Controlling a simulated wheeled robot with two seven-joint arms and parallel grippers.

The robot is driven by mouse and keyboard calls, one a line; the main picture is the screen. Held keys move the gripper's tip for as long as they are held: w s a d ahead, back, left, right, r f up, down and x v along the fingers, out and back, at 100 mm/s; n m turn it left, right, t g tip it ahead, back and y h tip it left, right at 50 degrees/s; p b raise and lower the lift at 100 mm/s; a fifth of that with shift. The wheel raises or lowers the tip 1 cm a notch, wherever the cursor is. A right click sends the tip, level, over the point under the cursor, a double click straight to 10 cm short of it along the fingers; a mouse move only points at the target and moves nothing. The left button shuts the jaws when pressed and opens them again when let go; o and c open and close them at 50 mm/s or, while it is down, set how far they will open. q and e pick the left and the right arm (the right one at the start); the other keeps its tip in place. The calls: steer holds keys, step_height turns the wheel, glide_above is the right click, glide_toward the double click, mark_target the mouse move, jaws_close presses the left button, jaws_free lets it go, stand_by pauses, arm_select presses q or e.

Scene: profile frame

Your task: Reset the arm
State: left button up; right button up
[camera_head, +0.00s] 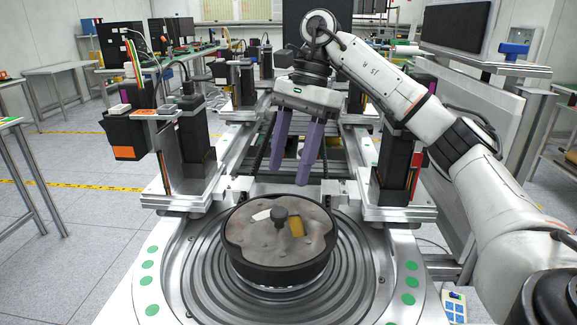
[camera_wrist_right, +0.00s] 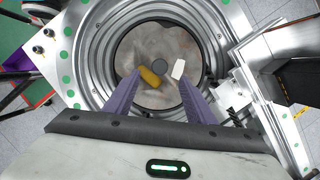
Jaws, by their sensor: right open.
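My right gripper (camera_head: 296,182) hangs from the white right arm (camera_head: 400,95), which comes in from the right. Its two purple fingers are apart with nothing between them. They point down above the round dark-rimmed dish (camera_head: 240,252) at the centre of the ringed metal turntable. In the right wrist view the open gripper (camera_wrist_right: 157,80) frames the dish, which holds a yellow piece (camera_wrist_right: 150,77), a white piece (camera_wrist_right: 178,69) and a dark central knob (camera_wrist_right: 159,66). My left gripper is in neither view.
The ringed turntable (camera_head: 200,245) sits in a metal frame with green dots. Upright fixtures stand at left (camera_head: 194,140) and right (camera_head: 400,165) of the rails. A monitor (camera_head: 456,27) is at back right. Tables line the left side, with open floor between.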

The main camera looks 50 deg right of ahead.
mark_target(277, 212)
steer(key=shift+f, duration=0.1)
steer(key=b+x, duration=0.1)
steer(key=x, duration=0.9)
steer(key=shift+a+f, duration=0.1)
steer(key=shift+f, duration=0.1)
steer(key=shift+r, duration=0.55)
steer(key=shift+f, duration=0.1)
